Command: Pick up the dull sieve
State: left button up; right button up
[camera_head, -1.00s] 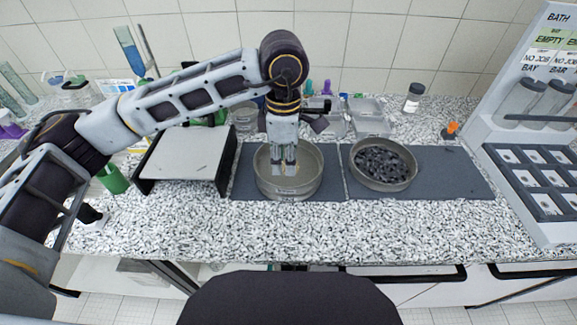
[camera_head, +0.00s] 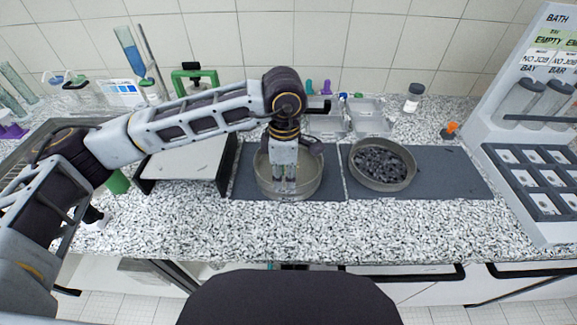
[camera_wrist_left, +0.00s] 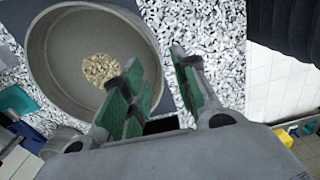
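A round grey-brown sieve (camera_head: 262,180) stands on the left dark mat. It also shows in the left wrist view (camera_wrist_left: 50,62), with a small heap of tan grains (camera_wrist_left: 99,69) inside. A second, similar sieve (camera_head: 384,186) filled with dark stones stands on the right mat. I cannot tell by finish which one is dull. My left gripper (camera_head: 285,186) points down at the left sieve. In the left wrist view its green-padded fingers (camera_wrist_left: 157,62) are apart, with the near sieve wall appearing between them. Contact with the wall is unclear. My right gripper is out of view.
A low grey platform (camera_head: 186,158) with black sides stands left of the sieves. Clear trays (camera_head: 368,114) and a dark-capped jar (camera_head: 413,97) stand behind. A tall rack (camera_head: 530,180) with compartments is at the right. The speckled counter's front strip is clear.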

pick_arm(q)
notch_tip(320, 180, down, 4)
jog(key=shift+r+p, duration=0.2)
jog(key=shift+p, duration=0.15)
jog(key=shift+f, duration=0.3)
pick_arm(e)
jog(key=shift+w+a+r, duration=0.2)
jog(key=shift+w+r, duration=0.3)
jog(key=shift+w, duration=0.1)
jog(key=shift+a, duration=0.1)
pick_arm(q)
grip_shut()
jog(key=shift+d, duration=0.1)
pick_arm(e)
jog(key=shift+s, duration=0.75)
